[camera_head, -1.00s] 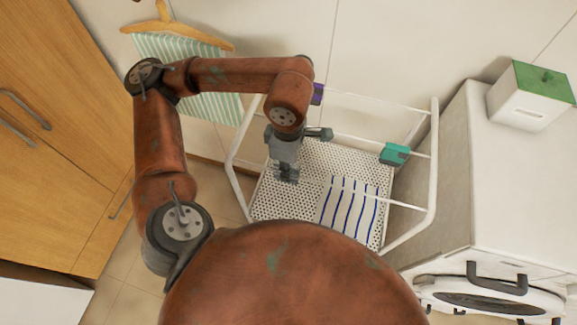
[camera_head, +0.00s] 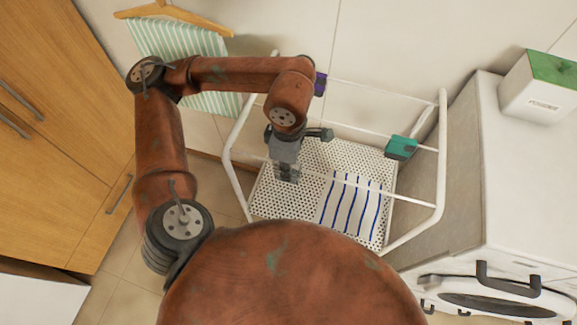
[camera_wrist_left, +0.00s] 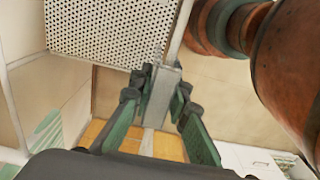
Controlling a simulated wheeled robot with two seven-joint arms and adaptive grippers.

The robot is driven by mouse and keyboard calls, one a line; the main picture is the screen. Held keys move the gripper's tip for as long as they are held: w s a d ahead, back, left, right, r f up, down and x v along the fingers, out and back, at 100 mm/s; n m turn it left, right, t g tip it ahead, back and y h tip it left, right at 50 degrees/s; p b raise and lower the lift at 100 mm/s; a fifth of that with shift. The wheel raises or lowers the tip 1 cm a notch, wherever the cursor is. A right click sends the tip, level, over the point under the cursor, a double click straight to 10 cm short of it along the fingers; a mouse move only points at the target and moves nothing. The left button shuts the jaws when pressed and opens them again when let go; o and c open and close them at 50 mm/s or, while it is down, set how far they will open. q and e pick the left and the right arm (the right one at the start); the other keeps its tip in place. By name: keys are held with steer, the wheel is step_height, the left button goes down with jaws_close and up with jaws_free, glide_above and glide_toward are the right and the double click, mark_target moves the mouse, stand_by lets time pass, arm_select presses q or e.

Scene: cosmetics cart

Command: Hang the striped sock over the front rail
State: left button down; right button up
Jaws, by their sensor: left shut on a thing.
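The striped sock (camera_head: 350,208), white with dark blue stripes, shows over the perforated tray of the cart in the head view. The front rail (camera_head: 405,199) crosses in front of its upper end; I cannot tell whether it lies below the rail or touches it. My left gripper (camera_head: 286,174) is at the rail, left of the sock and apart from it. In the wrist view the left gripper (camera_wrist_left: 162,90) is shut around a pale bar, which looks like the rail. The sock is not visible there. My right gripper is not in view.
The white wire cart has a perforated tray (camera_head: 275,205). A teal clip (camera_head: 401,147) and a purple clip (camera_head: 320,84) sit on its rails. A washing machine (camera_head: 500,150) stands right, wooden cabinets (camera_head: 60,130) left. A green-striped cloth (camera_head: 180,38) hangs on a hanger.

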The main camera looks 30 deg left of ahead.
arm_select(q)
steer(key=c, duration=1.8)
jaws_free()
steer(key=shift+o, duration=0.2)
step_height(320, 180, up, 12)
